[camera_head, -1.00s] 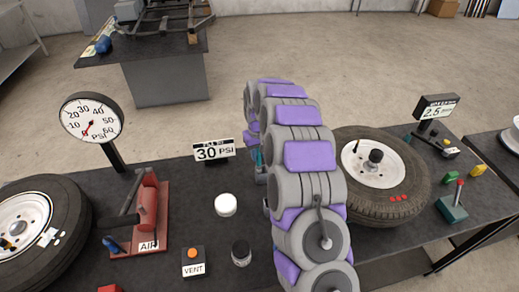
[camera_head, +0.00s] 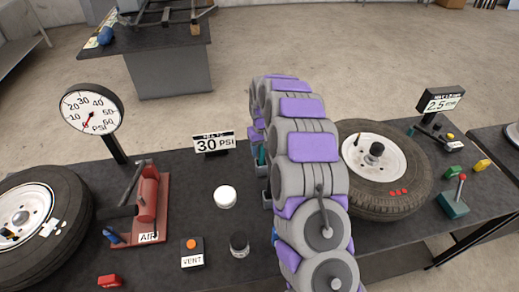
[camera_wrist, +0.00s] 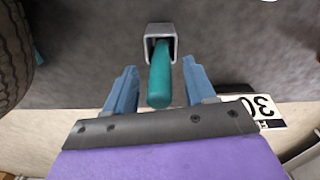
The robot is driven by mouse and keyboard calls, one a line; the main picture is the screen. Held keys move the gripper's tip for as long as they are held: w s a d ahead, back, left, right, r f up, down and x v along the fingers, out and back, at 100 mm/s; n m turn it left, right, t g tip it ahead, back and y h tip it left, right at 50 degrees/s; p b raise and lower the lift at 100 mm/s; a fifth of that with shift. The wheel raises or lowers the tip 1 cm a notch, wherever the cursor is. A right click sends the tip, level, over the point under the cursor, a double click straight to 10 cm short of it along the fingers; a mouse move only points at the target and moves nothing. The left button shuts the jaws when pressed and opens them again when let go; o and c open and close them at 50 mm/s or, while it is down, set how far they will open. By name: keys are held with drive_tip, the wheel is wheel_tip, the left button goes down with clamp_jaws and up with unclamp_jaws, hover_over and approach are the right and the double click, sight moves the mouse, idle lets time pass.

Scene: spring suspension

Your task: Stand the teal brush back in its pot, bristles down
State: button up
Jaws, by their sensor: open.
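The teal brush (camera_wrist: 160,75) shows in the wrist view with its handle toward the camera and its far end inside the square grey pot (camera_wrist: 149,29). Its bristles are hidden, and I cannot tell how deep it sits. My gripper (camera_wrist: 158,85) is open, with one blue finger on each side of the handle and a visible gap to each. In the head view only a teal sliver of the brush (camera_head: 261,155) shows beside my arm, which hides most of the pot and the gripper.
A 30 PSI sign (camera_head: 213,143) stands close behind. A tyre (camera_head: 383,170) lies to the right of my arm. A white round-topped object (camera_head: 225,197), a dark jar (camera_head: 239,245) and a red air pump (camera_head: 147,205) stand to the left.

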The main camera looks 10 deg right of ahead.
drive_tip(key=shift+d, duration=0.25)
drive_tip(key=r, duration=0.4)
drive_tip(key=a+r+p, duration=0.1)
drive_tip(key=r, duration=0.1)
wheel_tip(320, 180, up, 11)
drive_tip(key=d+p, duration=0.1)
drive_tip(key=shift+s+r, duration=0.15)
drive_tip(key=shift+d, duration=0.2)
drive_tip(key=shift+a, duration=0.1)
